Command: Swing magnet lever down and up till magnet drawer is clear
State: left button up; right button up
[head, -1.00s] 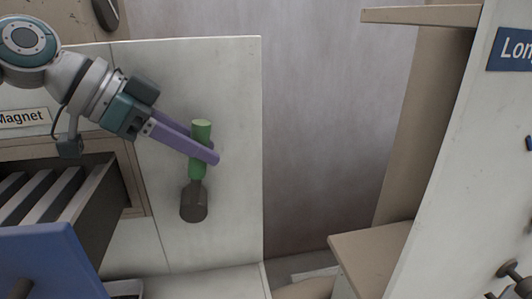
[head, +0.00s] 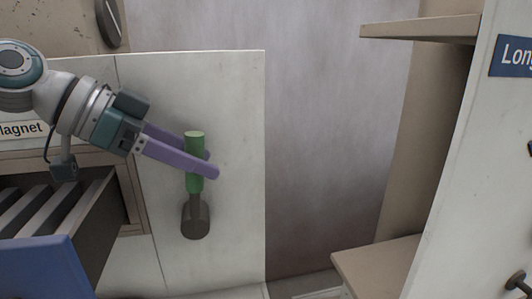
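The magnet lever has a green handle (head: 194,180) and a dark round pivot (head: 195,220) on a pale cabinet panel. The handle points up from the pivot. My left gripper (head: 212,163) comes in from the left with its purple fingers on either side of the handle, which shows between them. I cannot tell whether they press on it. The magnet drawer (head: 40,265) has a blue front and stands pulled out at lower left, with several grey bars (head: 45,215) inside. What lies lower in the drawer is hidden. My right gripper is out of view.
A "Magnet" label (head: 22,131) sits above the drawer opening. A tan shelf (head: 378,262) and a white panel with a blue sign (head: 512,57) stand at right. A plain grey wall (head: 320,130) fills the open gap between.

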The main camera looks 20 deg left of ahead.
pick_arm(q)
jog(key=shift+o, duration=0.3)
jog(key=shift+s+a+r+b, duration=0.15)
jog(key=shift+s+a+b, duration=0.15)
jog(key=shift+a, duration=0.1)
jog(key=b+v, duration=0.3)
jog(key=v, duration=0.6)
jog(key=shift+b, duration=0.35)
jog(key=shift+d+r, duration=0.15)
